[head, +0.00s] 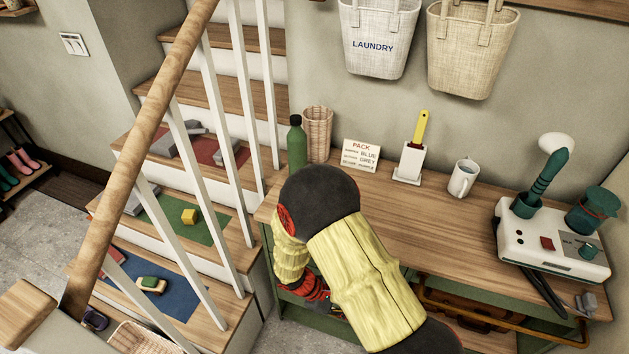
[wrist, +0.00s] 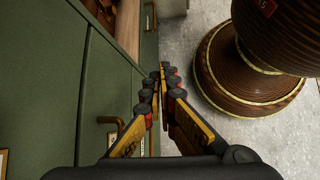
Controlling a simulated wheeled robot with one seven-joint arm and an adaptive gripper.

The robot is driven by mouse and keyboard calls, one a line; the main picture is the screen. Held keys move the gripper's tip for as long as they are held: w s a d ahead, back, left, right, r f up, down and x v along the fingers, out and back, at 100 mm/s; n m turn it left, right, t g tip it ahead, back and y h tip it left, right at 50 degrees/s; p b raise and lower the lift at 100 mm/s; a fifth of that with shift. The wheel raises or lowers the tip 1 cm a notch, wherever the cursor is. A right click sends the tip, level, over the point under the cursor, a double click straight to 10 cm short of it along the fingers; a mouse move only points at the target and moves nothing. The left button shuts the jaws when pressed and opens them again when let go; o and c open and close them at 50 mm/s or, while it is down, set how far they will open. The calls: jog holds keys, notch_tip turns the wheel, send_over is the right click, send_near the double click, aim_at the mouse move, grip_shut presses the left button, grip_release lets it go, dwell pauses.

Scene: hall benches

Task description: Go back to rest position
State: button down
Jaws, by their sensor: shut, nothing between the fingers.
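My gripper (wrist: 160,95) shows in the wrist view with its two yellow and black fingers closed together and nothing between them. It points down past the green drawer front (wrist: 55,70) of the bench, over the grey floor (wrist: 208,32). In the head view my yellow arm reaches down in front of the bench (head: 440,225), and the gripper end (head: 322,300) is low beside the bench's front, mostly hidden behind the arm.
The bench top bears a green bottle (head: 297,145), a wicker cup (head: 318,133), a sign card (head: 361,156), a yellow-handled brush (head: 421,130), a mug (head: 463,178) and a white device (head: 550,250). Stairs with a wooden handrail (head: 140,130) stand at left. Bare bench top lies right of the arm.

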jog(key=s+d+r+m+t+y, duration=0.2)
jog(key=s+r+m, duration=0.1)
jog(key=r, duration=1.1)
jog(key=s+d+r+m+t+y+p, duration=0.1)
jog(key=r+m, duration=0.5)
jog(key=r, duration=0.9)
jog(key=s+d+r+m+t+y+p, duration=0.1)
jog(key=s+d+r+m+t+y, duration=0.2)
jog(key=s+r, duration=0.4)
notch_tip(320, 180, up, 8)
jog(key=shift+d+f+m+t+y, duration=0.2)
jog(key=shift+d+m+t+y, duration=0.2)
jog(key=shift+d+m+y, duration=0.45)
jog(key=shift+d, duration=0.15)
